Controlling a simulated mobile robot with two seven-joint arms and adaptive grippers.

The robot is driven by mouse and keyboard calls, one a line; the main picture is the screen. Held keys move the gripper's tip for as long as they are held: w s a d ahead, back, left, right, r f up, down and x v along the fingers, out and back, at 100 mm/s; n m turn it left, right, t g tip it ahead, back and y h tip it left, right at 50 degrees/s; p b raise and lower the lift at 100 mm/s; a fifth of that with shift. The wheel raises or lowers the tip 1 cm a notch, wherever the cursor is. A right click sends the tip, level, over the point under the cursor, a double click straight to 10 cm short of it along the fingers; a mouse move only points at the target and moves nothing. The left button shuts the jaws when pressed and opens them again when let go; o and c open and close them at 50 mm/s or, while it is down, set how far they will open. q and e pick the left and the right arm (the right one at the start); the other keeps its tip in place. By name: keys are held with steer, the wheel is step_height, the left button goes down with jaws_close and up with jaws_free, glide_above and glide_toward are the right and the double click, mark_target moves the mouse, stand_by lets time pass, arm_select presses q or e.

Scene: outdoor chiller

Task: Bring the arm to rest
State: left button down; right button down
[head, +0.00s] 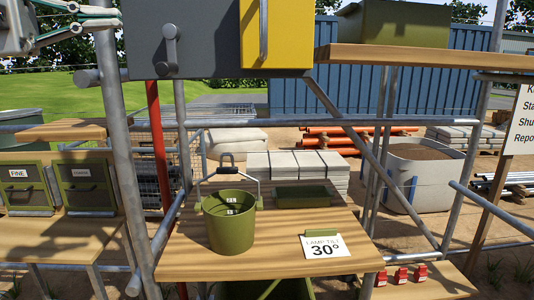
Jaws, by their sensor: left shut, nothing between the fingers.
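My left gripper (116,17) is at the top left corner, with its fingers pointing right and shut on nothing. It is in the air in front of the left scaffold post, just left of the grey cabinet (207,35). The rest of the left arm is cut off by the frame edge. My right gripper is not in view.
A green bucket (229,222) with raised handle stands on a wooden table (190,255) beside a "LAMP TILT 30°" card (325,245). The cabinet has a grey lever (170,45) and a yellow panel (290,35). Scaffold tubes cross the view. A wooden shelf (420,58) is upper right.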

arm_select(q)
steer(key=w+d+f+n+t+h, duration=0.15)
steer(key=w+d+f, duration=0.25)
steer(key=f, duration=0.7)
steer(key=w+d+f+n+t+h, duration=0.1)
steer(key=w+d+f+n+h, duration=0.3)
steer(key=f, duration=0.6)
step_height(320, 180, down, 22)
steer(key=w+a+n+t+y, duration=0.2)
steer(key=w+n+t+y, duration=0.1)
steer(key=n+t+y, duration=0.75)
steer(key=s+a+f+n+y, duration=0.15)
steer(key=f+n, duration=0.25)
steer(key=f, duration=0.4)
steer(key=s+f+n+y, duration=0.3)
steer(key=f+n, duration=0.1)
steer(key=f, duration=0.4)
steer(key=s+f+n+g+y, duration=0.4)
steer(key=s+f+g, duration=0.3)
steer(key=s+f, duration=1.6)
step_height(320, 180, down, 4)
steer(key=shift+s+a+r+y, duration=0.15)
steer(key=shift+s+a+y, duration=0.15)
steer(key=shift+y, duration=0.15)
